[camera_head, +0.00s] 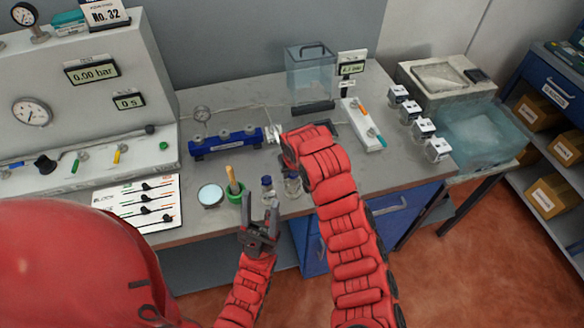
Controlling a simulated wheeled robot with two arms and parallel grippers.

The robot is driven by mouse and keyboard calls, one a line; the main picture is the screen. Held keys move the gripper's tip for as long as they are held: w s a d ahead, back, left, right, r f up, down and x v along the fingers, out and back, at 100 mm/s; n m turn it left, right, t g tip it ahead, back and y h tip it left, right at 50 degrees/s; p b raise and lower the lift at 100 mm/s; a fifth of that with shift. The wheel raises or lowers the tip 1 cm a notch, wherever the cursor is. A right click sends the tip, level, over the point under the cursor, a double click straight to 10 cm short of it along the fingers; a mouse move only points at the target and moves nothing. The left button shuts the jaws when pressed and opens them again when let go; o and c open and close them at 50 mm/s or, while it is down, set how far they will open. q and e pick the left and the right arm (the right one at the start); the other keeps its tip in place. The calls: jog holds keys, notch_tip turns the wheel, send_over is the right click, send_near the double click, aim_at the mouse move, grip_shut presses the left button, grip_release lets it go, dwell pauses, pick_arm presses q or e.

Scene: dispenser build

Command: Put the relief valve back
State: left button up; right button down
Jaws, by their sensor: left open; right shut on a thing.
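My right gripper (285,147) is at the right end of the blue manifold block (226,142), mostly hidden behind my own red arm. It is shut on a small pale metal piece (272,134), which looks like the relief valve. The piece is at the block's right end; I cannot tell whether it is seated or only close to it. My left gripper (261,214) is open and empty, in front of the bench's front edge, near the green cup and the small bottles.
A green cup (236,196) with a brush, a blue-capped bottle (267,187) and a round dish (210,195) stand near the front edge. A clear tank (310,75) stands behind. A white tray (363,124) and several white boxed units are to the right. A gauge panel is left.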

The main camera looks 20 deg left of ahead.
jog(key=shift+f, duration=0.15)
jog(key=c, duration=0.6)
grip_release()
jog(key=shift+r, duration=0.25)
jog(key=b+v, duration=0.2)
jog(key=v, duration=0.3)
jog(key=shift+w+r, duration=0.1)
jog(key=shift+r, duration=0.1)
jog(key=p+v, duration=0.2)
jog(key=v, duration=0.4)
jog(key=shift+r, duration=0.2)
